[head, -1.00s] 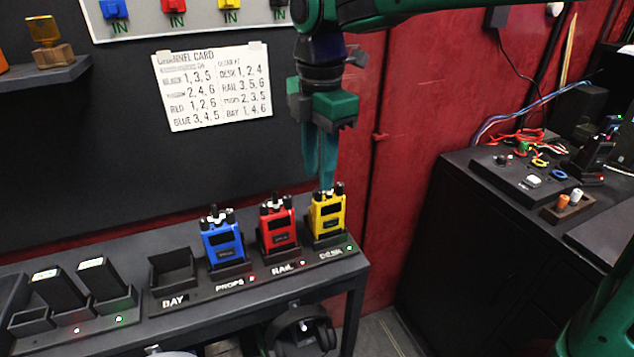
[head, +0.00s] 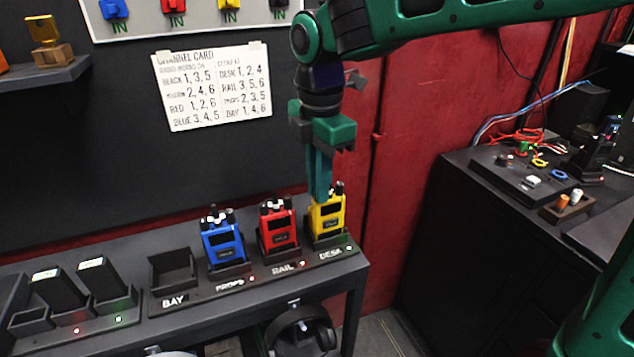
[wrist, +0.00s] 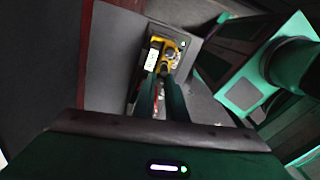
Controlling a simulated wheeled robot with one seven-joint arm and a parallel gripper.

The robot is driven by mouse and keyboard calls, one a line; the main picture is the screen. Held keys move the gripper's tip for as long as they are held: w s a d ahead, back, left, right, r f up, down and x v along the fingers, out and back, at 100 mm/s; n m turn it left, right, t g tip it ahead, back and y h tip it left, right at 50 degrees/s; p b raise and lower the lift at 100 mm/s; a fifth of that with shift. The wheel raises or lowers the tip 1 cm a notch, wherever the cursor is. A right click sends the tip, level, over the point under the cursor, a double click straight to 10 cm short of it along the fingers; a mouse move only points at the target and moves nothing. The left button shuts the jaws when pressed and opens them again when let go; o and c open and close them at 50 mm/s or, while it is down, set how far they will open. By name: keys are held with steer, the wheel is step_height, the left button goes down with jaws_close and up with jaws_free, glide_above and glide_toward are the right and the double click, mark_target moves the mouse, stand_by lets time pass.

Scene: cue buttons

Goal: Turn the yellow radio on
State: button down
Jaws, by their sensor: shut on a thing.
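The yellow radio (head: 327,217) stands upright in the charging slot labelled DESK, at the right end of the shelf. Its screen looks dark, and a green light shows by its slot. My gripper (head: 320,192) points straight down, with its fingertips at the top of the yellow radio, among its knobs. In the wrist view the fingers are close together and reach the top of the yellow radio (wrist: 168,58). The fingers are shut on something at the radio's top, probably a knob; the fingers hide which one.
The red radio (head: 277,228) stands close by at the RAIL slot, and the blue radio (head: 222,240) at PROPS. The BAY slot (head: 173,270) is empty. A channel card (head: 212,86) hangs on the wall behind. The red wall is just behind the shelf's right end.

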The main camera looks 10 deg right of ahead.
steer(key=shift+m, duration=2.2)
steer(key=c, duration=1.8)
jaws_free()
steer(key=shift+o, duration=0.2)
step_height(320, 180, up, 11)
steer(key=shift+f, duration=0.15)
